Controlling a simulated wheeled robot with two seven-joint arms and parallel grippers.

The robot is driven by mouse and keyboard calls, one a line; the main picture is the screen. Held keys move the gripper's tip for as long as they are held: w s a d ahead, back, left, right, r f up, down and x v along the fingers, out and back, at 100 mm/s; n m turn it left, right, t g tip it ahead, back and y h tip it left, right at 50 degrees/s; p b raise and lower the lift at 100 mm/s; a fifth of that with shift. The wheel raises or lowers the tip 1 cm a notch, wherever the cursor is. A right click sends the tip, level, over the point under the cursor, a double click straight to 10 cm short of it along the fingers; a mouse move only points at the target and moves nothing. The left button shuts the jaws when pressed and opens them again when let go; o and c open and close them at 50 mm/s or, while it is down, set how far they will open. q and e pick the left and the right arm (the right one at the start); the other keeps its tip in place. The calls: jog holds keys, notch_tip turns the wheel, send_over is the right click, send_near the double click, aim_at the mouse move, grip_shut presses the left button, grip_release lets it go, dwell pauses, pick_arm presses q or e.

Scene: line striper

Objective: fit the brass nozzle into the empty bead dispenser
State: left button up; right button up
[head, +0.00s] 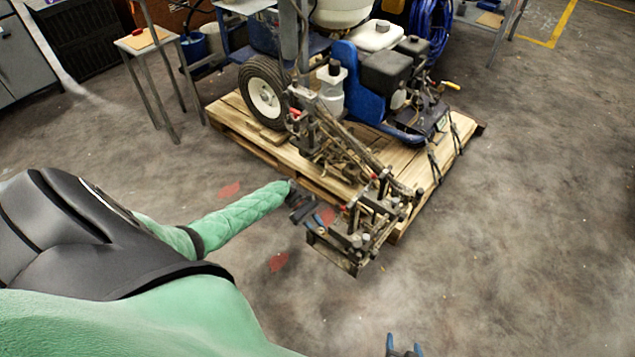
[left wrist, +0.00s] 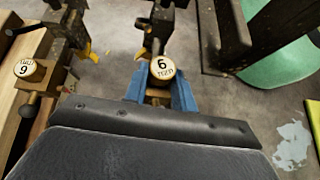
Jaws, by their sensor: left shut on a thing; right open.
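My left gripper (head: 322,222) is at the front end of the striper's arm assembly (head: 375,215). In the left wrist view its blue fingers (left wrist: 160,97) are shut on a brass nozzle (left wrist: 162,69) with a round pale top marked 6. The nozzle is close to a dark dispenser bracket (left wrist: 155,35) with a yellow tip; I cannot tell whether they touch or whether it is seated. Another brass piece with a marked top (left wrist: 25,69) stands on the bracket to the left. I cannot tell which dispenser is empty. My right gripper (head: 403,348) is open at the bottom edge, partly cut off.
The striper machine (head: 385,75) stands on a wooden pallet (head: 235,110), its arm assembly overhanging the pallet's front corner. A small side table (head: 148,40) stands at the back left. Red patches (head: 279,262) mark the floor. The floor at the right is clear.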

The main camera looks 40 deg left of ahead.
pick_arm(q)
jog(key=shift+r+p, duration=0.2)
jog(key=shift+p, duration=0.25)
dwell(0.6)
jog(key=o, duration=1.4)
jog(key=p+v, duration=0.1)
jog(key=v, duration=0.6)
jog(key=shift+p, duration=0.4)
dwell(0.5)
